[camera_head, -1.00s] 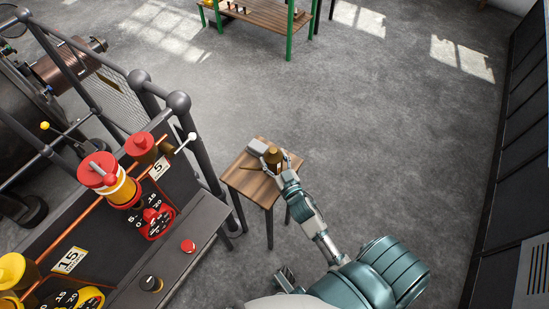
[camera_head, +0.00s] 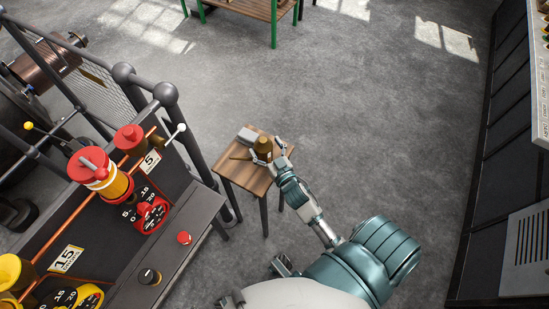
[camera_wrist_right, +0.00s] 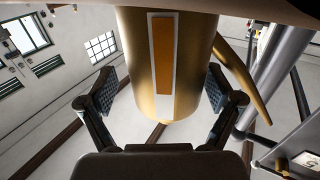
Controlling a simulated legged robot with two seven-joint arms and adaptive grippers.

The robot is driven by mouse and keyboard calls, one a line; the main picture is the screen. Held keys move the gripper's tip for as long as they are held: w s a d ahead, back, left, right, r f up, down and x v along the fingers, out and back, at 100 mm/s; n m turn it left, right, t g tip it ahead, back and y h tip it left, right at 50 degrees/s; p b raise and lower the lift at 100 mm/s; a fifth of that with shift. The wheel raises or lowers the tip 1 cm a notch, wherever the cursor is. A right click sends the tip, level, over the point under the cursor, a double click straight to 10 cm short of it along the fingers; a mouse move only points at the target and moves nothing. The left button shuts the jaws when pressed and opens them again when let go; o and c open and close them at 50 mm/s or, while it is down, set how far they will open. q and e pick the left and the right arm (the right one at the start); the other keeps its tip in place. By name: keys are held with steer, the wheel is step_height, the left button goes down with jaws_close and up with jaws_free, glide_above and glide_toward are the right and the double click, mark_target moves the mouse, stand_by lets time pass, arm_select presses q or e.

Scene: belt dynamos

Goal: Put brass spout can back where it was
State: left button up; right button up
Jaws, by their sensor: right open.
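The brass spout can (camera_head: 263,146) stands on a small wooden table (camera_head: 247,178) in the head view, with a thin spout to its left. My right gripper (camera_head: 268,151) is at the can, its fingers around it. In the right wrist view the can (camera_wrist_right: 133,60) hangs large between the two open fingers (camera_wrist_right: 160,95); it bears an orange label with a pale border. Gaps show between the can and both finger pads. My left gripper is not recognisable in these frames.
A control desk (camera_head: 190,232) with knobs and a railing (camera_head: 187,125) stand left of the table. The floor (camera_head: 370,120) to the right is open up to the dark wall panels (camera_head: 500,150).

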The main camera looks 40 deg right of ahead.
steer(key=s, duration=0.6)
steer(key=shift+s+d+f, duration=0.1)
steer(key=shift+d+f, duration=0.1)
steer(key=shift+d, duration=0.05)
arm_select(q)
steer(key=shift+s+f+g+p, duration=0.1)
steer(key=shift+s+g+p, duration=0.4)
steer(key=shift+s, duration=0.55)
arm_select(e)
steer(key=s+a+f+n+g, duration=0.1)
steer(key=s+a+f+g, duration=0.2)
steer(key=s, duration=0.4)
steer(key=s+a+f+n+g+y, duration=0.1)
steer(key=s+a+f+g, duration=0.2)
steer(key=s+f+g, duration=0.3)
steer(key=s+a+f+n+g+y, duration=0.1)
steer(key=s+a+f+g, duration=0.2)
steer(key=s+g, duration=0.3)
steer(key=s+f, duration=0.1)
steer(key=s, duration=0.2)
steer(key=shift+s+f, duration=0.2)
steer(key=shift+f, duration=0.2)
arm_select(q)
steer(key=shift+d, duration=0.25)
arm_select(e)
steer(key=shift+d, duration=0.25)
